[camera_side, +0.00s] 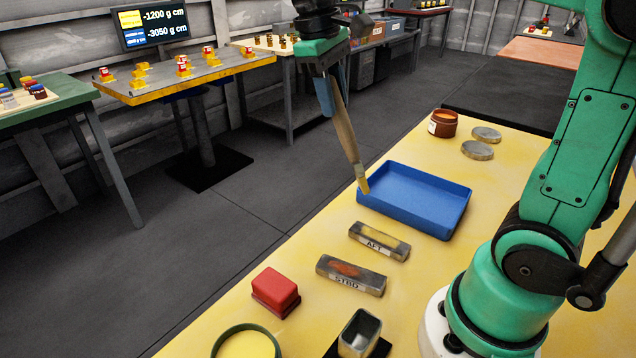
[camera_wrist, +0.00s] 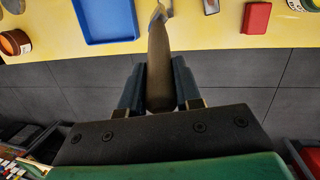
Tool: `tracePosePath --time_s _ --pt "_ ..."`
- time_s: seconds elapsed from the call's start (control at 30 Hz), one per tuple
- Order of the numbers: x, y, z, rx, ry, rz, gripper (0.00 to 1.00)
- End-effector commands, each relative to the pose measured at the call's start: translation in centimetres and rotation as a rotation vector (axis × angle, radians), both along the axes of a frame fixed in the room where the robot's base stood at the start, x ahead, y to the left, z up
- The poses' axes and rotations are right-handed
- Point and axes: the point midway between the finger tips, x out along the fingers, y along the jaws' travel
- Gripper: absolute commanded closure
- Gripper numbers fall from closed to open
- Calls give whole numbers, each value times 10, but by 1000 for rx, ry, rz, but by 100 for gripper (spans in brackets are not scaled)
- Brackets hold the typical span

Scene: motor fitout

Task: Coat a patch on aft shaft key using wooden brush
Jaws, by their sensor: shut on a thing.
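The aft shaft key (camera_side: 379,241) is a grey metal bar labelled AFT. It lies on the yellow bench in the side view, with a yellowish patch on its top face. The wooden brush (camera_side: 346,132) hangs down, tilted, with its pale yellow tip at the lower end. The tip is beside the left corner of the blue tray, behind the aft key and apart from it. My gripper (camera_side: 326,95) is shut on the brush handle. In the wrist view the handle (camera_wrist: 159,50) sits between both fingers of my gripper (camera_wrist: 159,80).
The blue tray (camera_side: 440,226) looks empty. A second key marked STBD (camera_side: 351,287) has an orange-red patch. A red block (camera_side: 276,291), a metal cup (camera_side: 359,334) and a round yellow-topped container (camera_side: 247,343) stand in front. A brown jar (camera_side: 443,123) and grey discs (camera_side: 478,150) are behind.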

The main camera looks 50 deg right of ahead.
Motion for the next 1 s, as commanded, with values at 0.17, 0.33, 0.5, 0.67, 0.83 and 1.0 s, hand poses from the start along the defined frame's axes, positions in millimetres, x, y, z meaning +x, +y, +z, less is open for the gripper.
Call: tracePosePath --time_s 0.17,0.33,0.5,0.67,0.83,1.0 --pt "0 0 -9 0 -1 0 100" --pt "-1 0 -12 0 -2 0 100" --pt "0 0 -10 0 -2 0 100" --pt "-1 0 -2 0 -2 1 100" --pt "0 0 -8 0 -2 1 100" --pt "0 0 -21 0 -2 1 100"
